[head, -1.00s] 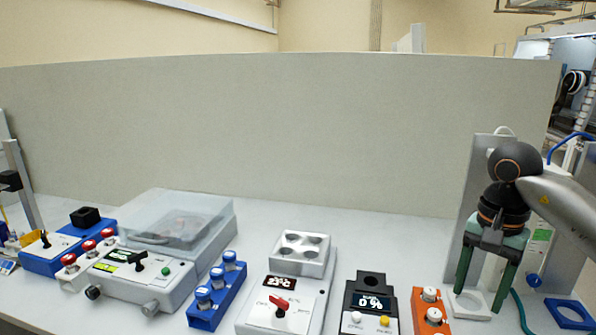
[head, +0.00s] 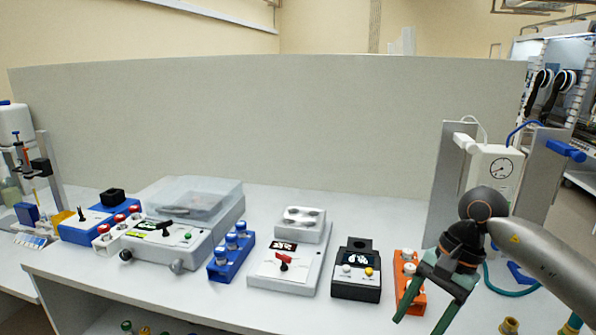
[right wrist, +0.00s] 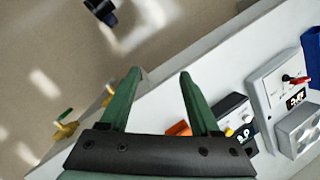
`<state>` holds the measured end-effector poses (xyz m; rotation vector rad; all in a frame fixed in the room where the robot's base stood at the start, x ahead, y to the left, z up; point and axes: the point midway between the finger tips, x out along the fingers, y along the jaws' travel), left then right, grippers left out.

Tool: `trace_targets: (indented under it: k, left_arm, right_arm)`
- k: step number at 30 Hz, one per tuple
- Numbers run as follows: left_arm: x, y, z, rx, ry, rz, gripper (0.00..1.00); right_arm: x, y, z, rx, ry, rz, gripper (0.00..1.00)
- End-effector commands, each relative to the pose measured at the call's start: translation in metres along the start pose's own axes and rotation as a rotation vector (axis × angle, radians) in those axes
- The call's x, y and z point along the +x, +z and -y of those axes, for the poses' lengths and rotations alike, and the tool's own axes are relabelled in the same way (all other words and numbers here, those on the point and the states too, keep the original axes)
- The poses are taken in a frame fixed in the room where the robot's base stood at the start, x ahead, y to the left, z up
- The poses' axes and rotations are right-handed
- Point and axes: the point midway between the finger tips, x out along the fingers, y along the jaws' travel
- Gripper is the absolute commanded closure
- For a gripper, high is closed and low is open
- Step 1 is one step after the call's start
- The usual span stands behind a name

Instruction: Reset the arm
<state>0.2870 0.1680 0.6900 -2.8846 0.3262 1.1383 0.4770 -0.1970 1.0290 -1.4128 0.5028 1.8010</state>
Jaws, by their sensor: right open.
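My right arm comes in from the right in the head view. Its gripper (head: 424,312) has green fingers spread apart with nothing between them, pointing down near the bench's front edge by the orange rack. In the right wrist view the two green fingers (right wrist: 160,92) are also apart and empty. Beyond them show the bench edge and the floor. My left gripper is in neither view.
An orange rack (head: 408,290) with white-capped vials stands just left of my right gripper. Left of it are a black device (head: 357,272), a grey device with a red knob (head: 290,265), a blue vial rack (head: 232,257) and a clear-lidded centrifuge (head: 180,225). A gauge unit (head: 497,170) stands behind my arm.

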Motion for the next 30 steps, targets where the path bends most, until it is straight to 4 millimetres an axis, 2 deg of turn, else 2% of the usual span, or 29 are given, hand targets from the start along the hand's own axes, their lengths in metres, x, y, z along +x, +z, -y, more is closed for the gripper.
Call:
trace_targets:
  k: [1,3,6,10,12,14,17,20,23,26,27,28,30]
  left_arm:
    - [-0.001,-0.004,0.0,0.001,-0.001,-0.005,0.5]
    - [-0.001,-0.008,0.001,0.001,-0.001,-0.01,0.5]
    - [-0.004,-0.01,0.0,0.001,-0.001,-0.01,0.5]
    - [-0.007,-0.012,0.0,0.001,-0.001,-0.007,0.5]
    - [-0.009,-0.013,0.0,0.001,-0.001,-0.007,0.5]
    - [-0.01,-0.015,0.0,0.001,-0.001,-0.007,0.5]
    - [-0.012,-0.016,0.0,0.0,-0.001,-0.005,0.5]
    - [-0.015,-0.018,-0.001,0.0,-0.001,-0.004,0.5]
    - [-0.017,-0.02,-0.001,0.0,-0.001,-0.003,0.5]
    - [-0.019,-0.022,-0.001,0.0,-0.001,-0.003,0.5]
    - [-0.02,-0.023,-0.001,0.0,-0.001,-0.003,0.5]
    - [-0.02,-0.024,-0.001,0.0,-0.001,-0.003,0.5]
    - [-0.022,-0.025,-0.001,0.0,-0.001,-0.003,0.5]
  right_arm:
    - [0.019,0.019,0.008,0.024,-0.029,0.091,0.37]
    - [0.039,0.048,0.02,0.078,-0.079,0.229,0.37]
    - [0.062,0.095,0.037,0.199,-0.145,0.469,0.37]
    - [0.072,0.15,0.058,0.433,-0.203,0.822,0.37]
    - [0.069,0.17,0.069,0.587,-0.216,1.016,0.37]
    - [0.065,0.181,0.077,0.733,-0.215,1.181,0.37]
    - [0.057,0.184,0.088,1.001,-0.193,1.451,0.37]
    - [0.053,0.17,0.094,1.294,-0.146,1.713,0.37]
    - [0.061,0.141,0.092,1.61,-0.075,1.961,0.37]
    - [0.082,0.106,0.078,1.944,0.021,2.197,0.37]
    - [0.095,0.091,0.069,2.083,0.062,2.285,0.37]
    - [0.106,0.08,0.06,-2.091,-0.091,-2.246,0.37]
    - [0.135,0.058,0.035,-1.947,-0.144,-1.993,0.37]
